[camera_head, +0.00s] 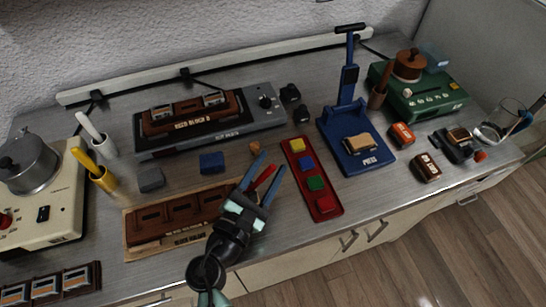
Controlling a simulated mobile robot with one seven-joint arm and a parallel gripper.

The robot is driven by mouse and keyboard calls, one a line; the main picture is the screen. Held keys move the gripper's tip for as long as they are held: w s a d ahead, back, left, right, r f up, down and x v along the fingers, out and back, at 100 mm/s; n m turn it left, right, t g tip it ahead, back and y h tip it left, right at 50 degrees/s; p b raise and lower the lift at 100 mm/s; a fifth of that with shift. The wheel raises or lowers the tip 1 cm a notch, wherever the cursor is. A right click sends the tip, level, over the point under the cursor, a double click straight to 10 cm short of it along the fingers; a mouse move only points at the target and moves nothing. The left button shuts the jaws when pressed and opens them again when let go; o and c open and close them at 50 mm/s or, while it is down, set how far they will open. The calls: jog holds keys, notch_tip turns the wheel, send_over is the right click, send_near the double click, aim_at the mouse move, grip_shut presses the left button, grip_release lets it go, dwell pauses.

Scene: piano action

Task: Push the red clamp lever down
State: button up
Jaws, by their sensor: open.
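A red bar (264,176), which looks like the red clamp lever, shows between the two blue fingers of my gripper (271,162). It slants up to the right, and its lower end is hidden by the gripper body. I cannot tell whether the fingers touch it. My gripper is open, at the right end of a brown wooden block (165,217) on a tan base. The base's right end is partly covered by my gripper and arm.
A red tray (326,207) with coloured blocks lies close to the right of my gripper. A blue press (349,100) stands beyond it. A blue block (212,162), a grey block (150,179) and a grey device (235,136) lie behind. Cups with tools (104,180) stand left.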

jog(key=shift+x, duration=1.05)
grip_shut()
dwell(0.7)
